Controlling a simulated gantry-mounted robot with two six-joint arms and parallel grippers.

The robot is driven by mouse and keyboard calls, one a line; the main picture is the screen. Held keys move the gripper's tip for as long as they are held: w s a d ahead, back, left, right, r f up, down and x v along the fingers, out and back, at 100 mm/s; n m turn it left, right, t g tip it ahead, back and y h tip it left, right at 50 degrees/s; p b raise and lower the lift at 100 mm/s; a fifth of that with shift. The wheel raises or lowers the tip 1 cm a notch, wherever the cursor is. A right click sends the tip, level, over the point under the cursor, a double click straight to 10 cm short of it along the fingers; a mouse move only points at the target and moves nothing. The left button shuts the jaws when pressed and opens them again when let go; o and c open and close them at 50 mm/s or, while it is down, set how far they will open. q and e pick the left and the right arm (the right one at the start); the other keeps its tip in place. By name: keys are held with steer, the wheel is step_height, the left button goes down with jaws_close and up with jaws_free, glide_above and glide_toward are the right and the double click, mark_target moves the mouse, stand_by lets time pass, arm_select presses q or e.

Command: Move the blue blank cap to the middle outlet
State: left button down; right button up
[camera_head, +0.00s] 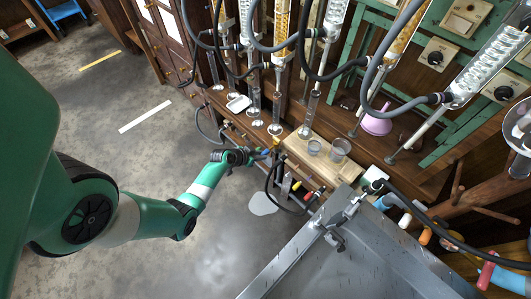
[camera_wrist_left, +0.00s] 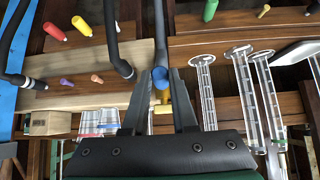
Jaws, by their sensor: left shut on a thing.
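My left gripper (camera_wrist_left: 161,100) is shut on the blue blank cap (camera_wrist_left: 160,81), which shows between the fingertips in the left wrist view. A yellow piece (camera_wrist_left: 164,106) shows just beyond the cap between the fingers; whether it touches the cap I cannot tell. In the head view the left gripper (camera_head: 266,153) is at the front edge of the wooden bench, left of the beakers, with a small bit of blue at its tip. The middle outlet cannot be told apart with certainty. My right gripper is not in view.
Dark hoses (camera_wrist_left: 117,45) loop close to the fingers. Red (camera_wrist_left: 54,32) and yellow (camera_wrist_left: 82,26) pegs stand on the wood. Beakers (camera_head: 338,150) stand on a pale board; a metal sink (camera_head: 385,262) is in front.

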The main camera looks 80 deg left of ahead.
arm_select(q)
steer(key=shift+w, duration=0.2)
steer(key=shift+w+a, duration=0.35)
steer(key=shift+w, duration=0.2)
steer(key=shift+w+a+b, duration=0.1)
steer(key=shift+w+b, duration=0.1)
steer(key=shift+b, duration=0.2)
stand_by(0.4)
steer(key=c, duration=0.6)
jaws_free()
steer(key=p+v, duration=0.6)
steer(key=v, duration=0.5)
steer(key=shift+s+d+r, duration=0.2)
